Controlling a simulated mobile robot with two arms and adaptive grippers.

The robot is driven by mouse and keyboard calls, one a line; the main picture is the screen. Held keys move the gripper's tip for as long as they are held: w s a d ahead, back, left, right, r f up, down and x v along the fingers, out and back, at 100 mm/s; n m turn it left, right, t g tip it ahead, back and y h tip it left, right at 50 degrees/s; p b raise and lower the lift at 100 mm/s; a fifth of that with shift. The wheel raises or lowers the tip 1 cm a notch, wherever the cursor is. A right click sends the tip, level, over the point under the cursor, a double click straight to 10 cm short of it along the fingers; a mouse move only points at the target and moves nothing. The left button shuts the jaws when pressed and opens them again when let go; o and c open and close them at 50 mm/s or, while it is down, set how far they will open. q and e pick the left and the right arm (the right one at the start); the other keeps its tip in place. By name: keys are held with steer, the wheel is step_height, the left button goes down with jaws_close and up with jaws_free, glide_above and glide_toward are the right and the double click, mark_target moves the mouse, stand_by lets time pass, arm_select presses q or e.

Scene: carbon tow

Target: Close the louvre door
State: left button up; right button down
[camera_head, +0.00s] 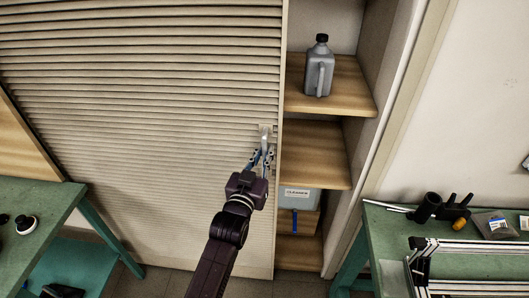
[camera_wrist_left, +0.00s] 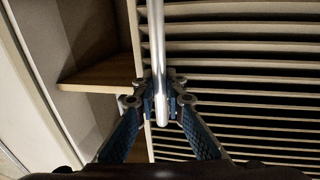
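The cream louvre door (camera_head: 150,110) covers the left and middle of the cabinet in the head view. To the right of its edge, an open strip of shelves shows. A pale metal handle (camera_head: 265,140) is near the door's right edge; in the wrist view it is a silver bar (camera_wrist_left: 158,45). My left gripper (camera_head: 261,157) is at the handle's lower part. In the left wrist view its blue fingers (camera_wrist_left: 164,98) lie on both sides of the bar, close against it, and appear shut on it. My right gripper is in neither view.
The open part holds wooden shelves (camera_head: 318,147), a grey jug (camera_head: 319,72) and a grey labelled box (camera_head: 299,200). A green table (camera_head: 38,213) stands at the left. Another green table (camera_head: 385,228) at the right carries black parts and a metal frame (camera_head: 465,243).

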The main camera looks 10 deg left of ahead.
arm_select(q)
steer(key=o, duration=0.4)
steer(key=shift+o, duration=0.2)
steer(key=s+a, duration=0.2)
steer(key=s, duration=0.9)
steer(key=shift+s+a, duration=0.15)
steer(key=shift+s, duration=0.25)
steer(key=shift+c, duration=0.4)
